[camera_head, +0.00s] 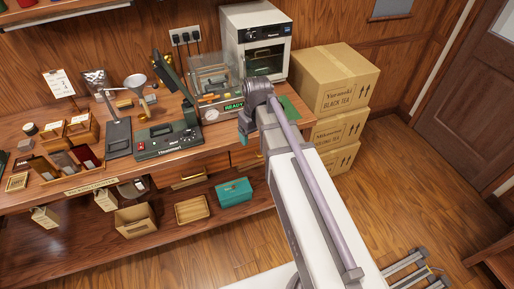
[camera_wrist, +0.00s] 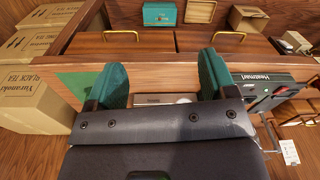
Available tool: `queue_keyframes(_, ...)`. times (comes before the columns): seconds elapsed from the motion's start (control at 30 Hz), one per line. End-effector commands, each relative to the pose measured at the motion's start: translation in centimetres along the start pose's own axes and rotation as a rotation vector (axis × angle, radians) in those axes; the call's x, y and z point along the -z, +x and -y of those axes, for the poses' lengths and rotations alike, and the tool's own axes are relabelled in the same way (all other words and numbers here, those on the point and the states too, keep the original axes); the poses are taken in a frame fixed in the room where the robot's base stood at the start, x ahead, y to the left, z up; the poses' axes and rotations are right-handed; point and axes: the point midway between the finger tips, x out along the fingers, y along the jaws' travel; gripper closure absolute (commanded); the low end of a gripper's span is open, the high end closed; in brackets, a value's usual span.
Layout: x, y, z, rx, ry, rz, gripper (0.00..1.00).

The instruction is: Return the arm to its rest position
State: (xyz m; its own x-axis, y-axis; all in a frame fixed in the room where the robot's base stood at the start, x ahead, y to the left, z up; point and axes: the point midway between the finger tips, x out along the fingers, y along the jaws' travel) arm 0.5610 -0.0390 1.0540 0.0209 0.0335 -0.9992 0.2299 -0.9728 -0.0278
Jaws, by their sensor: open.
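My arm (camera_head: 305,180) reaches from the lower right up to the workbench (camera_head: 75,196) in the head view, its far joint in front of the clear-walled machine (camera_head: 212,82) with a green READY display. Behind the gap lie the bench's wooden front edge and a small pale strip with dark marks, mostly hidden by the gripper body.
A green mat (camera_head: 293,110) lies at the bench's right end, beside stacked tea cartons (camera_head: 334,80). A white oven-like cabinet (camera_head: 256,45) stands behind. A dark green machine (camera_head: 167,140) sits left of my arm. A teal box (camera_head: 234,192) rests on the lower shelf.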

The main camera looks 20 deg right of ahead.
Motion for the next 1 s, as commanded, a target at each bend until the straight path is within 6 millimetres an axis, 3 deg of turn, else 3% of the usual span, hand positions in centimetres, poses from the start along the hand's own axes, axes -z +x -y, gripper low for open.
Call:
queue_keyframes(0.03, -4.8, 0.0, 3.1, -0.011, 0.068, 0.009, 0.22)
queue_keyframes(0.1, -8.0, -0.1, 5.2, -0.024, 0.159, 0.019, 0.22)
queue_keyframes(0.2, -9.6, -0.1, 6.4, -0.035, 0.224, 0.024, 0.22)
queue_keyframes(0.5, -9.3, 0.8, 6.3, -0.035, 0.234, 0.025, 0.22)
queue_keyframes(1.0, -9.2, 0.5, 6.3, -0.034, 0.232, 0.024, 0.22)
